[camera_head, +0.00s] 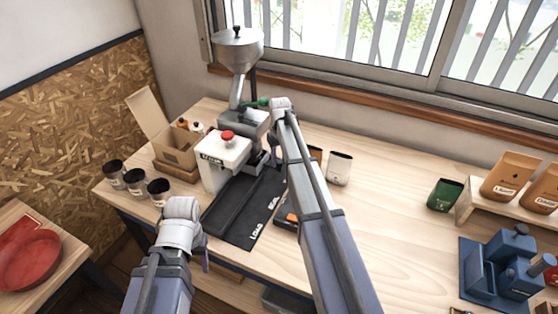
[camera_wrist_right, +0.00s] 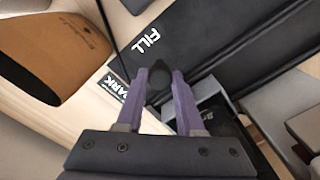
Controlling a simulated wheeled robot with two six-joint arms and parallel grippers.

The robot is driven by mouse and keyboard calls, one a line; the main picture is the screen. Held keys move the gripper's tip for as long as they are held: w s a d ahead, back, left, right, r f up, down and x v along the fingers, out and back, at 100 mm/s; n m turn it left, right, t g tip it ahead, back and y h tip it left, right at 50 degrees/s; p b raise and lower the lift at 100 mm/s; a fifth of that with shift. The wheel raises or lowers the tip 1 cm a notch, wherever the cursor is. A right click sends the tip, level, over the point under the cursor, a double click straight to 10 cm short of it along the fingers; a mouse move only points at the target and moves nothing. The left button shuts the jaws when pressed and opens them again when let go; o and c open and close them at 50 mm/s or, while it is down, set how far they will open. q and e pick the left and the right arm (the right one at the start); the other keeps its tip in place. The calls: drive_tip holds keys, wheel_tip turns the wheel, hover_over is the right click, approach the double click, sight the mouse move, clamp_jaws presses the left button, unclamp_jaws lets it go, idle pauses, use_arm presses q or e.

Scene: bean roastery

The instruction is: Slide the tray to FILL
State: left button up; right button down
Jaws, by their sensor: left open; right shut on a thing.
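The black track mat (camera_head: 235,222) lies on the bench in front of the machine, with LOAD lettered at its near end. Its FILL lettering (camera_wrist_right: 146,41) shows in the right wrist view. My right gripper (camera_wrist_right: 160,76) is shut on a small dark knob (camera_wrist_right: 158,88), beside the mat's FILL marking. I take the knob to be the tray's; the tray's body is largely hidden and hard to tell from the black mat. In the head view my right arm covers that spot. My left gripper (camera_head: 203,255) is open and empty at the bench's front edge, left of the mat.
The white machine (camera_head: 222,160) with a red button and steel hopper (camera_head: 238,48) stands behind the mat. Several dark cups (camera_head: 135,179) and a cardboard box (camera_head: 178,148) are left. A pale bag (camera_head: 339,168) stands right of my arm. The bench's right-middle is clear.

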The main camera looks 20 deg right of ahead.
drive_tip(key=shift+w+d, duration=0.2)
drive_tip(key=shift+d, duration=0.05)
drive_tip(key=c, duration=0.5)
unclamp_jaws()
drive_tip(key=shift+r, duration=0.15)
drive_tip(key=shift+a+r+p, duration=0.1)
drive_tip(key=shift+r+p, duration=0.45)
drive_tip(key=shift+p, duration=0.15)
wheel_tip(320, 180, up, 7)
drive_tip(key=p, duration=0.6)
drive_tip(key=shift+f, duration=0.2)
drive_tip(key=shift+f, duration=0.1)
drive_tip(key=shift+s, duration=0.1)
